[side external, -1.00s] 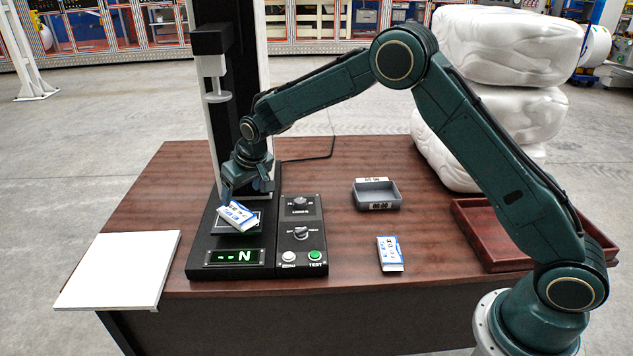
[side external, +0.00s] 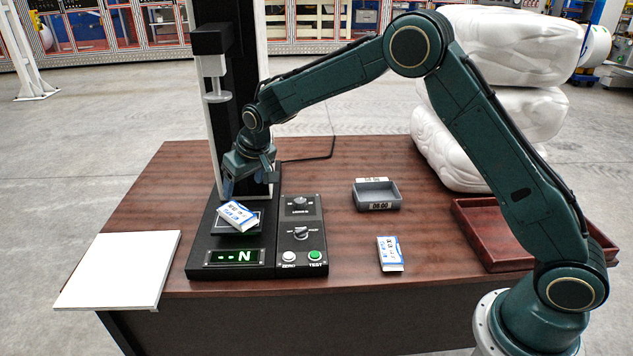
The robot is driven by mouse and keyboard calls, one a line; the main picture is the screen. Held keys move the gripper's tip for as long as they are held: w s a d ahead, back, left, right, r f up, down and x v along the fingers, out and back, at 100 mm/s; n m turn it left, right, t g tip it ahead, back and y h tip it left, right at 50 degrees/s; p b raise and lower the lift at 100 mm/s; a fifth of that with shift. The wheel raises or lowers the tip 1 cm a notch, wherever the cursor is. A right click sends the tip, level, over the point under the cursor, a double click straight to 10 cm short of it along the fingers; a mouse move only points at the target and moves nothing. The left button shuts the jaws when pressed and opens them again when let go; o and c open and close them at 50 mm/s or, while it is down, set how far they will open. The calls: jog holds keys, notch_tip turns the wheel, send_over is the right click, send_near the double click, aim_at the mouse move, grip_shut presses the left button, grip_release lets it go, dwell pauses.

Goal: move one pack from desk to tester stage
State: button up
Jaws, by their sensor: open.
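One white and blue pack (side external: 237,216) lies at an angle on the small dark stage (side external: 248,227) of the tester (side external: 220,240), one end seeming to reach past the stage's left edge. A second pack (side external: 390,254) lies on the desk (side external: 345,240) to the right of the tester's control panel. My gripper (side external: 247,190) is open and empty, above and behind the pack on the stage, apart from it. Its fingers are partly hidden against the tester's dark column. The tester's white upper plate (side external: 216,97) hangs well above the stage.
A control panel (side external: 301,235) with knobs and buttons adjoins the stage. A grey tray (side external: 377,195) stands at the desk's middle, a red-brown tray (side external: 480,240) at the right. A white board (side external: 118,270) lies at the left. The tester column (side external: 235,60) rises close to my gripper.

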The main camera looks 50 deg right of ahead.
jog(key=s+d+r, duration=0.3)
jog(key=s+r, duration=0.6)
jog(key=s+d+r, duration=0.2)
jog(key=s+r, duration=0.6)
jog(key=s, duration=0.2)
jog(key=s+d, duration=0.3)
jog(key=s, duration=2.1)
jog(key=shift+s+f+t, duration=0.2)
jog(key=shift+f+t, duration=0.1)
jog(key=shift+t, duration=0.1)
